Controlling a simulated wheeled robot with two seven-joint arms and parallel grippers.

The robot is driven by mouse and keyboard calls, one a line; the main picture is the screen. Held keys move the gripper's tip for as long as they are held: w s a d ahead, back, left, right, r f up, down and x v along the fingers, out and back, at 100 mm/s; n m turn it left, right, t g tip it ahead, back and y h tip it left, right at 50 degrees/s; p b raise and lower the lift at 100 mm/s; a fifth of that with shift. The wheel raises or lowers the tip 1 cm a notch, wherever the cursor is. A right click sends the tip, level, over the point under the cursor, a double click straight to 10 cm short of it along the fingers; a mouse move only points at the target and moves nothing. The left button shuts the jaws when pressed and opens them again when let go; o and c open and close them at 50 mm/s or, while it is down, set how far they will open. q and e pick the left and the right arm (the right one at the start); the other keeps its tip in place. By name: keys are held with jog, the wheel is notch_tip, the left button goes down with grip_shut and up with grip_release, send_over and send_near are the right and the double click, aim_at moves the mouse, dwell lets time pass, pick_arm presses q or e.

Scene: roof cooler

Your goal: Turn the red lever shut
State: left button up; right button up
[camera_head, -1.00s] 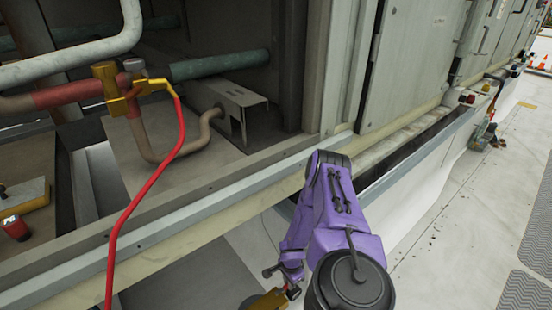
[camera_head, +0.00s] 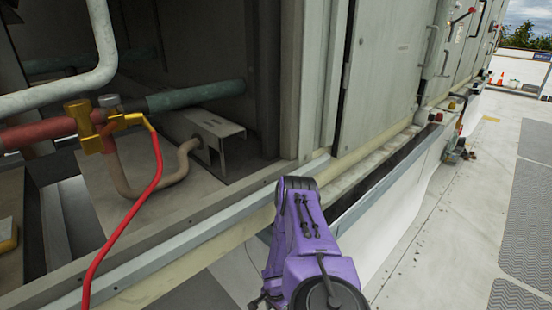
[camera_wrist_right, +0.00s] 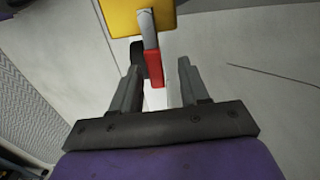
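In the right wrist view, a red lever (camera_wrist_right: 155,68) hangs from a grey stem (camera_wrist_right: 149,28) on a yellow block (camera_wrist_right: 135,14). My right gripper (camera_wrist_right: 161,70) is open, with its two grey fingers apart. The red lever shows between the fingertips, nearer the left finger; I cannot tell whether they touch. In the head view, my purple right arm reaches down out of the bottom edge, so its gripper is hidden there. My left gripper is not in view.
A red hose (camera_head: 135,215) hangs from a brass fitting (camera_head: 82,118) in the open cabinet bay at left. The cabinet's base rail (camera_head: 170,255) runs diagonally. The pale roof floor (camera_head: 440,240) at right is mostly clear, with grey mats (camera_head: 530,215) at its edge.

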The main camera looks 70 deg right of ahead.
jog(key=shift+s, duration=0.15)
notch_tip(320, 180, up, 11)
jog(key=p, duration=0.7)
jog(key=shift+f, duration=0.2)
